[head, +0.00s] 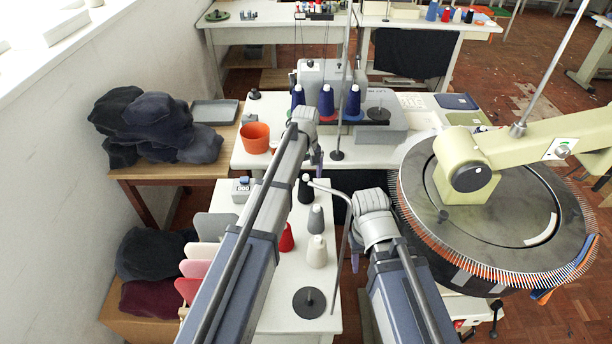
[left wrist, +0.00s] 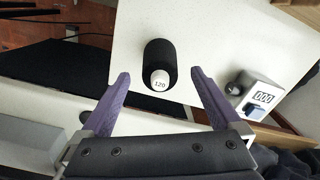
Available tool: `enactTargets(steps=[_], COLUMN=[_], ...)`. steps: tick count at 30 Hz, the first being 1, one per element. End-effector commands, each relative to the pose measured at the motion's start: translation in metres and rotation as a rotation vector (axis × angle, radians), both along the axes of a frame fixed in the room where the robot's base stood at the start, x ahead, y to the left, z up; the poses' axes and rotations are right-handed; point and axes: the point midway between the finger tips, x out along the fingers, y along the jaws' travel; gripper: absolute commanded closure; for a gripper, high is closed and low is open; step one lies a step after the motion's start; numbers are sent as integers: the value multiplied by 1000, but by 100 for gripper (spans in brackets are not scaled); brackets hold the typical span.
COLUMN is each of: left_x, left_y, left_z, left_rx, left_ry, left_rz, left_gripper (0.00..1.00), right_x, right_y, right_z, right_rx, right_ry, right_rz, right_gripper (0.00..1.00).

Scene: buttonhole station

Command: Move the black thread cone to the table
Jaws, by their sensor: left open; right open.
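The black thread cone (head: 306,190) stands upright on the white side table (head: 268,318), behind the grey and natural cones. In the left wrist view the black cone (left wrist: 160,58) is seen from above, its white top marked 120. My left gripper (head: 318,158) is beyond the cone in the head view, largely hidden by its own wrist. In the left wrist view my left gripper (left wrist: 160,74) is open and empty, with its purple fingers spread to either side of the cone. My right gripper (head: 355,261) is mostly hidden beneath its wrist; a bit of purple shows.
A grey cone (head: 316,219), a cream cone (head: 317,252), a red cone (head: 287,238) and an empty spindle base (head: 309,302) share the side table. A counter box (head: 243,188) stands at its left. A large round dial machine (head: 495,215) fills the right. Blue cones (head: 326,101) stand behind.

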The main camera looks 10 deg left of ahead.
Motion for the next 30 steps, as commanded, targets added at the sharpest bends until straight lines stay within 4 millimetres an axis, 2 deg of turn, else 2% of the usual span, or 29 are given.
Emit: enactTargets(steps=[1,12,16,22,23,26,30], left_x=[0,0,0,-4,-10,-50,-135], left_y=[0,0,0,-2,-5,-24,-56], left_z=[17,69,77,77,77,77,77], left_rx=[0,0,0,1,2,12,40], left_ry=[0,0,0,1,2,8,25], left_rz=[0,0,0,-10,-25,-133,-395], left_gripper=[2,2,2,2,2,2,2], right_x=[0,0,0,0,0,0,0], right_y=[0,0,0,0,0,0,0], right_z=[17,69,77,77,77,77,77], right_rx=[0,0,0,0,0,0,0], right_ry=[0,0,0,0,0,0,0], right_rz=[0,0,0,0,0,0,0], right_gripper=[50,50,50,50,50,50,50])
